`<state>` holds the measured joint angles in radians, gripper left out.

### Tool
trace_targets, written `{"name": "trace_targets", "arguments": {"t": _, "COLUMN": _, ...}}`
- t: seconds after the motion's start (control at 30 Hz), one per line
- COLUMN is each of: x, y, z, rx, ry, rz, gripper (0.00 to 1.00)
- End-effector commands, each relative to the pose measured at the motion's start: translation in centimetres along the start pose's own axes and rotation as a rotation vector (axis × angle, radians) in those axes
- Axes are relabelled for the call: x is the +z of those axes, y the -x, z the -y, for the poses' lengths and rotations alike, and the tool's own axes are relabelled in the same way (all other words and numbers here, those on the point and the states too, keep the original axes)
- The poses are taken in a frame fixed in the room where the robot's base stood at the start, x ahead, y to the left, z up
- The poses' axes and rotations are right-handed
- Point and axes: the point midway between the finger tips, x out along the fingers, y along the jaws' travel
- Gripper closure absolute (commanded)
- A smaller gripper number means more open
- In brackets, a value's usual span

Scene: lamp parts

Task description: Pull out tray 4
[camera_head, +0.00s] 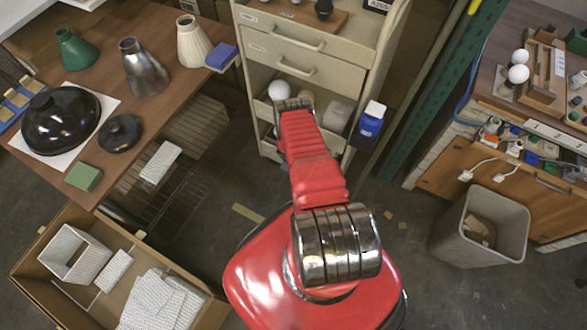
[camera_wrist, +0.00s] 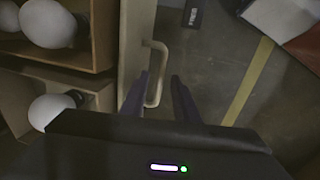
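The pale cabinet (camera_head: 372,50) stands at the top middle of the head view, with two shut drawers with handles and lower trays, one holding a white bulb (camera_head: 279,90). In the wrist view, a pale tray front (camera_wrist: 134,38) carries a U-shaped handle (camera_wrist: 161,60). My gripper (camera_wrist: 159,76) is open, with one dark finger on each side of the handle's bar. I cannot tell whether either finger touches it. My red arm hides the lower front of the cabinet and the gripper in the head view. No tray number is readable.
Left of the cabinet is a wooden table (camera_head: 160,105) with lampshades. An open cardboard box (camera_head: 190,275) lies lower left, and a grey bin (camera_head: 515,225) stands right. A green post (camera_head: 425,90) rises beside the cabinet. Some floor (camera_head: 385,260) is clear right of my base.

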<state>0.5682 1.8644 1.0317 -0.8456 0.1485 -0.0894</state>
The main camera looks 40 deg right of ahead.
Motion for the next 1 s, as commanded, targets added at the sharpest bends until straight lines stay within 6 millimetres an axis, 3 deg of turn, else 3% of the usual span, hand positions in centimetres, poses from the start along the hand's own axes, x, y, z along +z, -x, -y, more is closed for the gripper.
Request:
{"name": "trace_targets", "arguments": {"t": 0.5, "x": -0.01, "y": -0.73, "z": 0.06, "rx": -0.002, "ry": 0.0, "rz": -0.001, "gripper": 0.72}}
{"name": "trace_targets", "arguments": {"t": 0.9, "x": -0.04, "y": -0.72, "z": 0.07, "rx": -0.001, "ry": 0.001, "rz": -0.001, "gripper": 1.0}}
{"name": "trace_targets", "arguments": {"t": 1.0, "x": -0.04, "y": -0.72, "z": 0.08, "rx": -0.001, "ry": 0.001, "rz": -0.001, "gripper": 1.0}}
